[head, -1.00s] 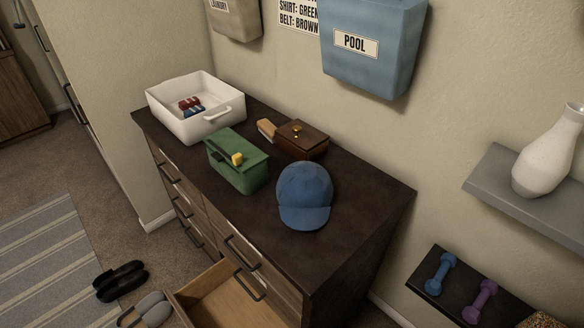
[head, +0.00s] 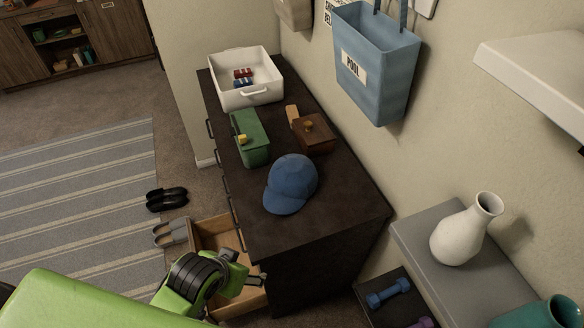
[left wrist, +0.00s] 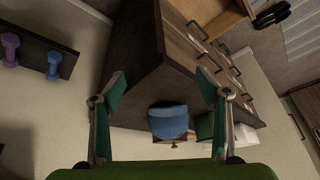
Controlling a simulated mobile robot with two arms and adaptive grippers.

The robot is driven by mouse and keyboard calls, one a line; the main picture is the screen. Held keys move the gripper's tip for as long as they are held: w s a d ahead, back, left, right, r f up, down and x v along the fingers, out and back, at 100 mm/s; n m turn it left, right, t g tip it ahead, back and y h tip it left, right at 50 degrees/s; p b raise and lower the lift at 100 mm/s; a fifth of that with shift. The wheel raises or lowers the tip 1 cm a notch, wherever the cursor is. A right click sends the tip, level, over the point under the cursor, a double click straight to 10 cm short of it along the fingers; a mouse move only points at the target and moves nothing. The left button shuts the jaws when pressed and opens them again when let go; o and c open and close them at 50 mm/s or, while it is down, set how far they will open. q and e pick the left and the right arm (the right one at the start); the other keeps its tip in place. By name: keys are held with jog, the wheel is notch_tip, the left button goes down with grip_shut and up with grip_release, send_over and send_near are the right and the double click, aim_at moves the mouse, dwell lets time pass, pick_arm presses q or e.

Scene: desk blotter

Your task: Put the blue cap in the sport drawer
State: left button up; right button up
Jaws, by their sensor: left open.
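The blue cap (head: 291,183) lies on the dark dresser top with its brim toward the front edge. It also shows in the left wrist view (left wrist: 168,124), between my finger lines but apart from them. An open wooden drawer (head: 216,232) sticks out from the dresser front, partly hidden by my left arm; I see no label on it. My left gripper (head: 258,278) is low in front of the dresser, near the open drawer and clear of the cap. In the left wrist view its two fingers (left wrist: 159,88) are spread and empty. My right gripper is not in view.
The dresser top (head: 325,225) also holds a green box (head: 250,138), a brown lidded box (head: 313,133) and a white bin (head: 243,80). A blue POOL holder (head: 375,65) hangs on the wall. A grey shelf with a white vase (head: 466,232) stands right. Slippers (head: 168,199) lie on the floor.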

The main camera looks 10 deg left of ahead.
pick_arm(q)
jog(key=w+r+t, duration=0.2)
jog(key=w+r, duration=0.2)
jog(key=w, duration=0.3)
jog(key=t+h, duration=0.1)
jog(key=t, duration=0.1)
send_near(278, 203)
jog(key=p+x, duration=0.1)
jog(key=x, duration=0.1)
jog(key=shift+w+a+f, duration=0.1)
jog(key=shift+w+f, duration=0.4)
jog(key=shift+w, duration=0.05)
jog(key=shift+w+f+p, duration=0.3)
jog(key=shift+f+p, duration=0.05)
jog(key=shift+p, duration=0.1)
jog(key=shift+d+p+x, duration=0.1)
jog(key=shift+p+x, duration=0.1)
jog(key=shift+x, duration=0.9)
jog(key=shift+d+p+x, duration=0.15)
jog(key=shift+x, duration=0.95)
jog(key=shift+s, duration=0.1)
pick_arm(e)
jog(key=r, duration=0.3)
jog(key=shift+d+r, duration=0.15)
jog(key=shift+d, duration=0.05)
pick_arm(q)
jog(key=c, duration=1.2)
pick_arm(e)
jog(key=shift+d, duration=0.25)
